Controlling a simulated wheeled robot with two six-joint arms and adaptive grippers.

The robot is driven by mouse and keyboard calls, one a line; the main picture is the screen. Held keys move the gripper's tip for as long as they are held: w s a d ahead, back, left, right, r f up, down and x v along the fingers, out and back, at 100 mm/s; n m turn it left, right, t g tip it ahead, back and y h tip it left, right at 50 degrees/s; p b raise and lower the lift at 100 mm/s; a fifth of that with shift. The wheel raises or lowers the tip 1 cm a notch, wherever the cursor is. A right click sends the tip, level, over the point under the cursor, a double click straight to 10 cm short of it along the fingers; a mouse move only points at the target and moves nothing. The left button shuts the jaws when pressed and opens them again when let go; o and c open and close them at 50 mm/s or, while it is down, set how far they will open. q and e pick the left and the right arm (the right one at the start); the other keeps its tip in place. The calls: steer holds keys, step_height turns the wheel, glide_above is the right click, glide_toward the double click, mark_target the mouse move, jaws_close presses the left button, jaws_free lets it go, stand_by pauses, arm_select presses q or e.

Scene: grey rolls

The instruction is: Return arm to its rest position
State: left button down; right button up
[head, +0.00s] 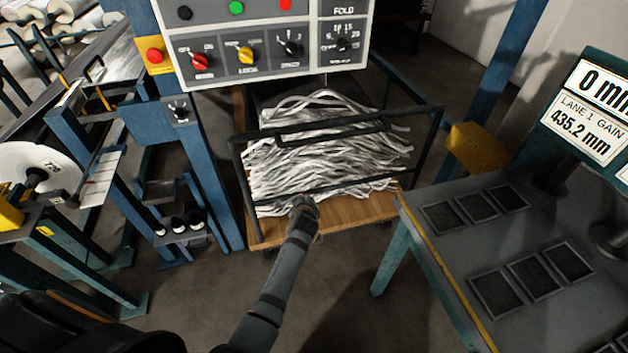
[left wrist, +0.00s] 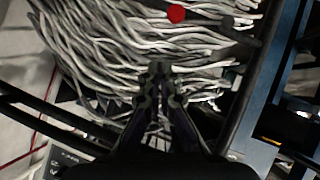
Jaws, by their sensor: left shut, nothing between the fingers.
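My left arm reaches up from the bottom of the head view. Its gripper (head: 304,205) is at the near edge of a wheeled cart (head: 340,214) with a wooden base and a dark rail frame. In the left wrist view the fingers of the left gripper (left wrist: 160,72) are together with nothing between them. A heap of pale grey strands (head: 325,150) fills the cart, and the strands (left wrist: 130,40) also show beyond the fingertips. I cannot tell whether the fingers touch the strands. My right gripper is not in view.
A control panel (head: 270,42) with knobs and buttons stands above the cart. Blue posts and a rack with a white roll (head: 35,165) are on the left. A grey table (head: 540,235) with dark square pads and a display (head: 590,115) is on the right. Bare floor lies in front.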

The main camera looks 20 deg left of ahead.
arm_select(q)
steer(key=s+f+m+g+h, duration=0.1)
steer(key=s+f+m+g, duration=0.15)
steer(key=s+f, duration=0.75)
steer(key=s+f+m+g+h, duration=0.1)
steer(key=s+f+m+g, duration=0.15)
steer(key=s+f, duration=0.8)
steer(key=s+a+f+m+g, duration=0.1)
steer(key=s+a+f, duration=0.1)
steer(key=s+f, duration=0.4)
steer(key=s+a+f+m+g, duration=0.2)
steer(key=s+f, duration=0.3)
steer(key=s, duration=0.9)
steer(key=s+a+f+m+g, duration=0.1)
steer(key=s+a+f, duration=0.2)
steer(key=s+f, duration=0.3)
steer(key=s, duration=0.4)
steer(key=shift+f+g+h, duration=0.3)
steer(key=shift+f+h, duration=0.05)
steer(key=shift+h, duration=0.05)
